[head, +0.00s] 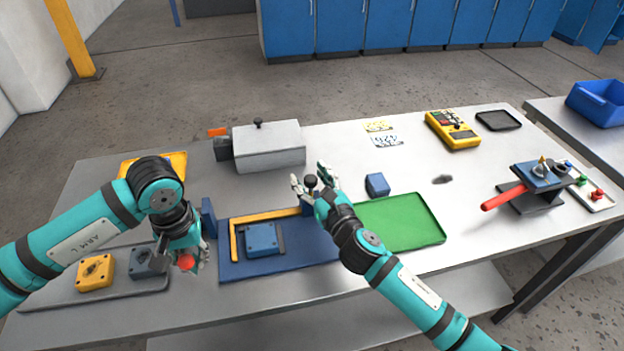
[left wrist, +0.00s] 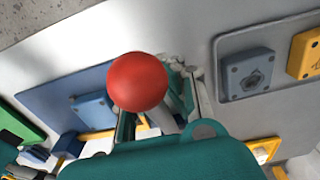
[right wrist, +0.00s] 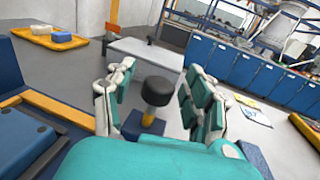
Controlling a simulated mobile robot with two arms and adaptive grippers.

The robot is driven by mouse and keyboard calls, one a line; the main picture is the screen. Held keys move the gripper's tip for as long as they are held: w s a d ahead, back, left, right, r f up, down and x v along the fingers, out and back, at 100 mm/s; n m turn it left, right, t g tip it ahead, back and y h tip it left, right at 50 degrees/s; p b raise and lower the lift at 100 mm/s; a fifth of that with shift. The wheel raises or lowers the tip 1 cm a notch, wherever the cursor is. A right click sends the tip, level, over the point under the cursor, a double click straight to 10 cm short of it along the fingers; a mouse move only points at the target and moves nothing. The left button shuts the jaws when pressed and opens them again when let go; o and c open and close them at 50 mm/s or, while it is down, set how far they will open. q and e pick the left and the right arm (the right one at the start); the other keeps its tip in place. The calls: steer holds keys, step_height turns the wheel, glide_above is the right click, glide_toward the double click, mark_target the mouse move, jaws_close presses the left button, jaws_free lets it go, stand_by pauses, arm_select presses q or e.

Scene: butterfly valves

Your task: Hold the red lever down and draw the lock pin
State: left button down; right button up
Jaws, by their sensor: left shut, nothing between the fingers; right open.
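The red lever's round red knob (head: 187,262) is at my left gripper (head: 193,262), at the table's front left. In the left wrist view the red knob (left wrist: 138,82) on a grey rod covers part of the shut, empty fingers (left wrist: 182,75); whether they touch it I cannot tell. The lock pin has a black knob (head: 311,181) at the right end of the blue fixture plate (head: 230,268). My right gripper (head: 311,177) is open, its fingers on either side of this knob. The right wrist view shows the black knob (right wrist: 158,91) between the fingers, above a yellow stem.
A blue block (head: 262,238) sits within a yellow bracket on the plate. A green tray (head: 415,222) and small blue block (head: 377,184) lie to the right. A grey box (head: 268,147) stands behind. Farther right is a valve stand with a red handle (head: 503,196).

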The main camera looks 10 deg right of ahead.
arm_select(q)
steer(key=shift+s, duration=0.1)
arm_select(e)
steer(key=v, duration=1.2)
arm_select(q)
steer(key=shift+f+b, duration=0.25)
steer(key=shift+b, duration=0.5)
arm_select(e)
steer(key=shift+f, duration=0.75)
arm_select(q)
steer(key=c, duration=2.1)
jaws_free()
steer(key=o, duration=0.9)
steer(key=shift+r, duration=0.1)
arm_select(e)
steer(key=shift+r, duration=0.1)
arm_select(q)
steer(key=shift+s+r+p, duration=0.1)
steer(key=shift+r+p, duration=1)
steer(key=shift+r, duration=2.4)
arm_select(e)
steer(key=shift+r, duration=1.05)
